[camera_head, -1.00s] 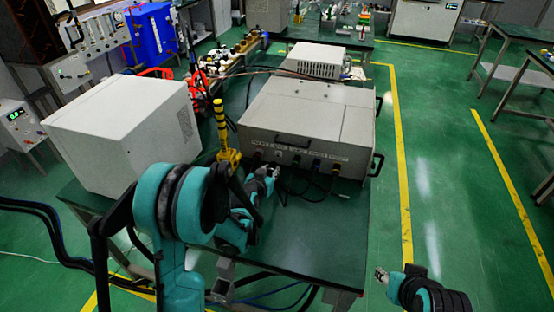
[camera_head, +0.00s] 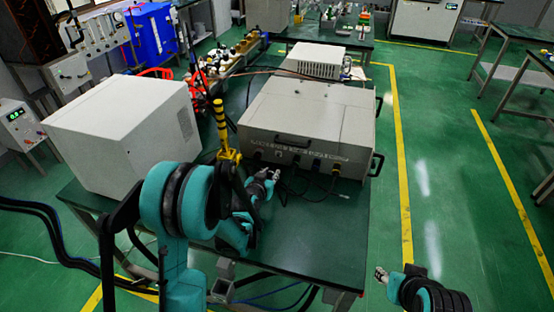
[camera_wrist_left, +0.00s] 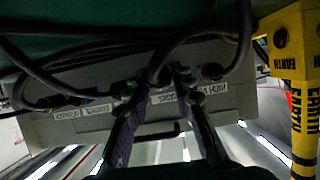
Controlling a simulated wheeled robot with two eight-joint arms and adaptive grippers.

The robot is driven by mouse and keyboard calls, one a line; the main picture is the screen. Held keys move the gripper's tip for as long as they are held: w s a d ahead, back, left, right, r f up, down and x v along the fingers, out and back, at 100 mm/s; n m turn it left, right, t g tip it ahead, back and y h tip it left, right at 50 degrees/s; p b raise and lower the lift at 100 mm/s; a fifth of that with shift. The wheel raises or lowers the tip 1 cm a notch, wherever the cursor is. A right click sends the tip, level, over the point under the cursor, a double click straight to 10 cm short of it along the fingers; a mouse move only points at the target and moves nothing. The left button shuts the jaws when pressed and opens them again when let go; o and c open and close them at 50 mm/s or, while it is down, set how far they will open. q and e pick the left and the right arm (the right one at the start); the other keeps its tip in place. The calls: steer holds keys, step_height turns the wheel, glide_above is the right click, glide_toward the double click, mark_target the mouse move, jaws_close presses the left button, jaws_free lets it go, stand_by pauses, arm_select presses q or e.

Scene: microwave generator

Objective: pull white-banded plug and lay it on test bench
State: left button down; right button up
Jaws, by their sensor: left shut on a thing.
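My left gripper (camera_head: 272,174) is at the front of the grey generator box (camera_head: 305,110), just above the test bench (camera_head: 310,235). In the left wrist view its two fingers (camera_wrist_left: 161,82) are closed around a dark plug with a black cable (camera_wrist_left: 160,62). The fingers hide most of the plug, and I cannot make out a white band or whether it is still seated in the panel. Other dark cables run to the labelled front panel (camera_wrist_left: 98,108). My right gripper (camera_head: 381,274) is off the bench at the lower right; its jaw opening is too small to tell.
A yellow-and-black EARTH post (camera_head: 223,130) stands close left of my left gripper and at the right in the wrist view. A white cabinet (camera_head: 115,130) fills the bench's left side. A loose cable end (camera_head: 344,195) lies on the bench. The bench's front right is bare.

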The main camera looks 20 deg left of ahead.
arm_select(q)
steer(key=shift+f, duration=1.15)
steer(key=c, duration=1.2)
jaws_free()
steer(key=shift+s, duration=0.1)
steer(key=v, duration=1.1)
steer(key=shift+s+r, duration=0.1)
steer(key=shift+s, duration=0.3)
steer(key=shift+r, duration=0.1)
